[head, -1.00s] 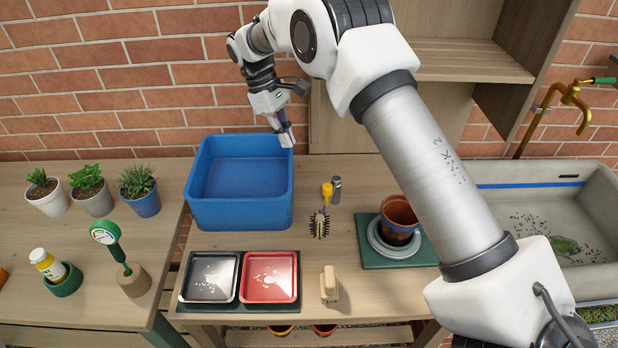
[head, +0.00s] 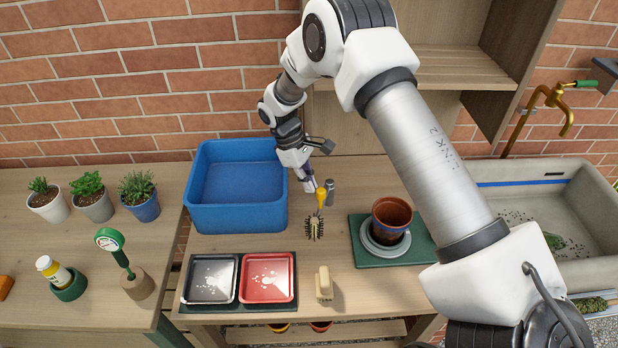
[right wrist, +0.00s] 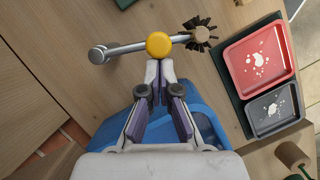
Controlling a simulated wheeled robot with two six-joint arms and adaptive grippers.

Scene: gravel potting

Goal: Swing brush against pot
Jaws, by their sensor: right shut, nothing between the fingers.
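The brush (head: 314,226) has dark bristles at its near end and a yellow knob (head: 321,197). In the right wrist view the bristle head (right wrist: 202,34), yellow knob (right wrist: 159,44) and grey shaft show just beyond my fingers. My right gripper (head: 311,186) is above the table, close to the yellow knob, shut and empty; touching or apart, I cannot tell. The terracotta pot (head: 391,215) stands upright on a grey saucer (head: 371,243) on a green mat (head: 424,245). My left gripper is out of view.
A blue bin (head: 238,218) stands left of my right gripper. Black (head: 190,294) and red (head: 246,290) trays and a wooden-handled tool (head: 323,285) are in front. Potted plants (head: 93,204) stand at the left; a sink (head: 590,245) is at the right.

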